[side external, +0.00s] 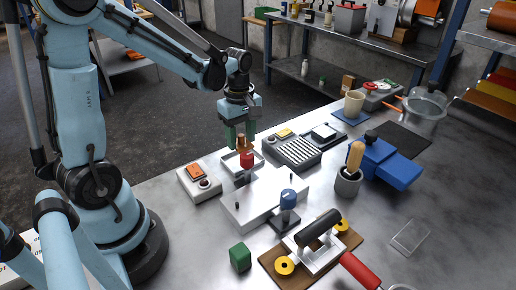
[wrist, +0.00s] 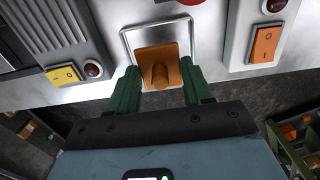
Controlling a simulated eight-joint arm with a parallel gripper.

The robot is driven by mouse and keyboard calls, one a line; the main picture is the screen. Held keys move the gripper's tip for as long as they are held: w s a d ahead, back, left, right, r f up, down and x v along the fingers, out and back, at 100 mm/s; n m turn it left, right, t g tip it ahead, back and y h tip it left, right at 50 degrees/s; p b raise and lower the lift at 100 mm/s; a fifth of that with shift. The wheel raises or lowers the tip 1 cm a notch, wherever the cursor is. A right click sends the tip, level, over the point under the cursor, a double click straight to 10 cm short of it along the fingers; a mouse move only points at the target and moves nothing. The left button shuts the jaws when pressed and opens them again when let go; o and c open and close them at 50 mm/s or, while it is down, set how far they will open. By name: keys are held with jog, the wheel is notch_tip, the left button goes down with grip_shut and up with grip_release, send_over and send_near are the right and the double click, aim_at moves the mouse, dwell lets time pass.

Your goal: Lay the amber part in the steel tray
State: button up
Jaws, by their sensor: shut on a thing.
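The amber part (wrist: 160,66) is a blocky piece with a rounded peg. My gripper (wrist: 162,82) has its green fingers shut on the part's two sides. In the side view my gripper (side external: 240,138) points down with the amber part (side external: 244,145) at its fingertips. The steel tray (wrist: 127,38) is a shallow square with a pale rim, and the part lies over it in the wrist view. The tray (side external: 228,165) also shows below the gripper in the side view. I cannot tell whether the part touches the tray floor.
A red knob (side external: 247,160) stands close in front of the tray. A switch box (side external: 199,181) is left of it and a grey ribbed unit (side external: 293,152) is right. A white block (side external: 255,203) and a blue-knobbed post (side external: 287,200) stand nearer the camera. A green cube (side external: 240,257) sits at the front.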

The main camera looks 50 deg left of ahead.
aim_at(242, 143)
jog(key=shift+f, duration=2.45)
jog(key=shift+f, duration=0.1)
jog(key=o, duration=0.7)
jog(key=shift+o, duration=0.2)
